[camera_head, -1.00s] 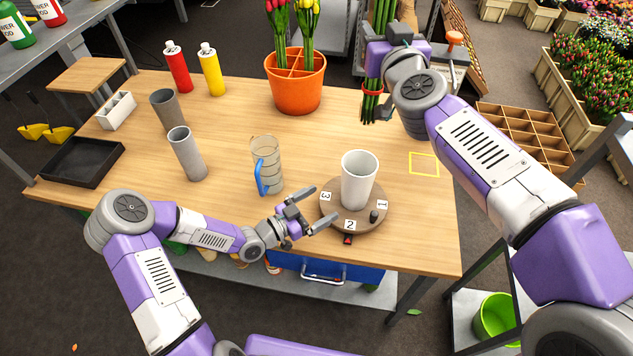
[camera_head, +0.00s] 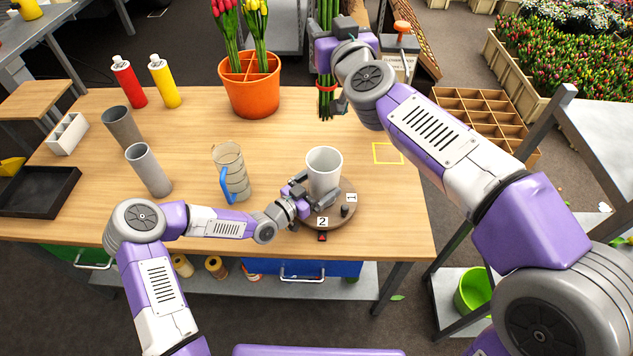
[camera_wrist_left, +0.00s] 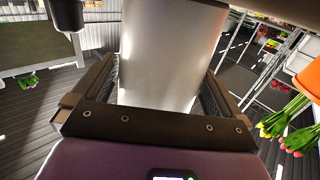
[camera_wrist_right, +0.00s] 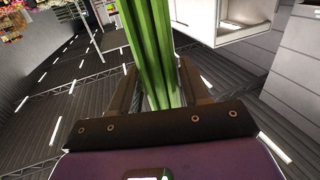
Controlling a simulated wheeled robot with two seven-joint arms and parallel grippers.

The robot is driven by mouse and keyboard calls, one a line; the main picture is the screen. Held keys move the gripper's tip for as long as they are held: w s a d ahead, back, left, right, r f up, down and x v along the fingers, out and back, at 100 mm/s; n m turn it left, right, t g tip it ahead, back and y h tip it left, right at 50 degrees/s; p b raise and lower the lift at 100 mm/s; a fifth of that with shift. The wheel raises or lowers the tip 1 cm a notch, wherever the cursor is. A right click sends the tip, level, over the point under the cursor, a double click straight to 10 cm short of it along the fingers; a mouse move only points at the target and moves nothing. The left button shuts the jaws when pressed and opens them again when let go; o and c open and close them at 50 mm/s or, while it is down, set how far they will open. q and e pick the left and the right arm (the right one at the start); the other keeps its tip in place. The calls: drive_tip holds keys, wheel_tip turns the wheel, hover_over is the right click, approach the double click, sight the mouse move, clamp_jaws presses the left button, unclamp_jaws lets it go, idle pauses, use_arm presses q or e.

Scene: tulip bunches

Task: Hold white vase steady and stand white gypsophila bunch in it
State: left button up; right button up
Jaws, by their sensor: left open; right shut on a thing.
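The white vase (camera_head: 324,175) stands upright on a round brown turntable (camera_head: 336,213) with number tags. My left gripper (camera_head: 302,190) is low at the vase's left side. In the left wrist view the vase (camera_wrist_left: 168,55) rises between its open fingers; contact cannot be told. My right gripper (camera_head: 328,55) is shut on the green stems of a bunch (camera_head: 326,103) with a red band, held upright behind the vase, apart from it. In the right wrist view the stems (camera_wrist_right: 152,50) run between the fingers. The bunch's flower heads are out of view.
A glass jug with a blue handle (camera_head: 232,175) stands left of the vase. An orange pot of tulips (camera_head: 250,95) is at the back. Grey cylinders (camera_head: 148,170) and red and yellow bottles (camera_head: 165,82) stand further left. A yellow square outline (camera_head: 388,153) marks clear table at the right.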

sight(330, 78)
use_arm(q)
drive_tip(key=shift+c, duration=0.2)
drive_tip(key=c, duration=1.3)
use_arm(e)
wheel_tip(330, 78, down, 9)
drive_tip(key=shift+s+r, duration=0.1)
idle(0.5)
